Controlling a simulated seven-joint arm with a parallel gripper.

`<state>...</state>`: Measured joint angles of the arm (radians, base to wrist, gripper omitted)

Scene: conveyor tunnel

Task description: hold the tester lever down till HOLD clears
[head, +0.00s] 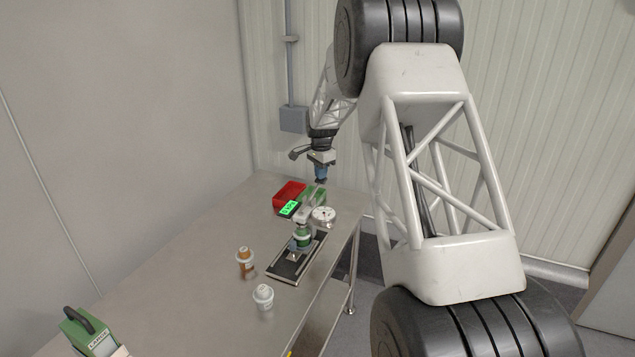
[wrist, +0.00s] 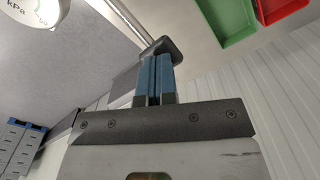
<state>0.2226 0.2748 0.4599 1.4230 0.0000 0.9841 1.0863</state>
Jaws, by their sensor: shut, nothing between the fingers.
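The tester stands on a black base (head: 287,270) on the metal table, with a round dial gauge (head: 322,214) and a display (head: 289,208) lit green. The display's characters are too small to read. A green container (head: 303,238) is under the tester's head. In the wrist view, the lever is a pale metal rod (wrist: 116,16) ending in a dark knob (wrist: 168,46). My gripper (wrist: 155,60) is shut and empty, its blue fingertips at the knob; I cannot tell whether they press on it. In the head view my gripper (head: 320,180) is above the tester's far end.
A red bin (head: 289,192) and a green bin (head: 316,192) sit behind the tester. The table's left-middle is clear.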

